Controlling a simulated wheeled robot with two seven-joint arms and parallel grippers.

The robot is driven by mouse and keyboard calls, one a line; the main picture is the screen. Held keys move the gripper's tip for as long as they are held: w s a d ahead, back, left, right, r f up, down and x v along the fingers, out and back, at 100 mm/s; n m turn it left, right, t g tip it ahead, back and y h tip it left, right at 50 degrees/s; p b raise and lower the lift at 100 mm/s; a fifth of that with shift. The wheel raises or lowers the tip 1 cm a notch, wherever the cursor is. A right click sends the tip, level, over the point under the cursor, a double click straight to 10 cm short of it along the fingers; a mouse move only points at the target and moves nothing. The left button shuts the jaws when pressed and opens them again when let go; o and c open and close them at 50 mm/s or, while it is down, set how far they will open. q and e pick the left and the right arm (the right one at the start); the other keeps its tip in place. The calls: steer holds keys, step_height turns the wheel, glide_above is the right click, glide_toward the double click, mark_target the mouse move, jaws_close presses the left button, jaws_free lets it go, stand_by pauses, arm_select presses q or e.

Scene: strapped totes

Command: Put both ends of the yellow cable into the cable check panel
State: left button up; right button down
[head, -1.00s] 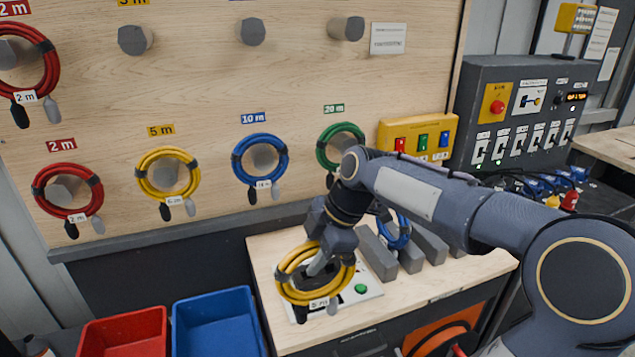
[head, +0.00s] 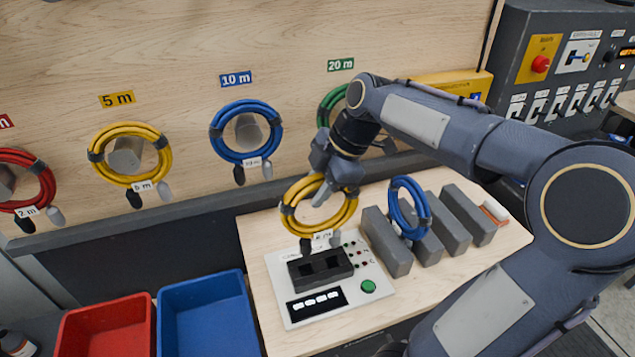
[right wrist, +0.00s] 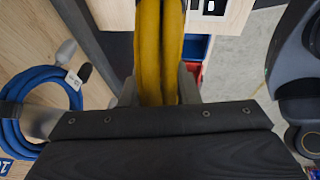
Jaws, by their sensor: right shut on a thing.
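My right gripper (head: 322,194) is shut on the coiled yellow cable (head: 291,217). The coil hangs upright from it, with a white length tag and two plug ends, one dark and one grey, at its bottom. In the right wrist view the yellow strands (right wrist: 160,60) run between the fingers. The cable check panel (head: 278,280) is a white plate on the bench with a black two-socket block, a small display and a green button. The plug ends hang at the block's back edge in the head view; whether they touch it I cannot tell. My left gripper is out of view.
Grey upright dividers (head: 385,243) stand right of the panel, with a blue coil (head: 397,214) among them. Red (head: 105,330) and blue (head: 207,318) bins sit at left. Another yellow coil (head: 97,153) and a blue coil (head: 217,131) hang on the wooden board.

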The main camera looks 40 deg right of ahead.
steer(key=b, duration=0.3)
glide_above(316, 223)
steer(key=shift+d+f, duration=0.15)
steer(key=shift+f, duration=2)
steer(key=shift+f+b, duration=2.35)
steer(key=c, duration=1.1)
jaws_free()
steer(key=shift+o, duration=0.4)
steer(key=shift+s, duration=0.1)
steer(key=v, duration=0.7)
steer(key=shift+d+r, duration=0.15)
steer(key=shift+r, duration=0.2)
steer(key=shift+s, duration=0.1)
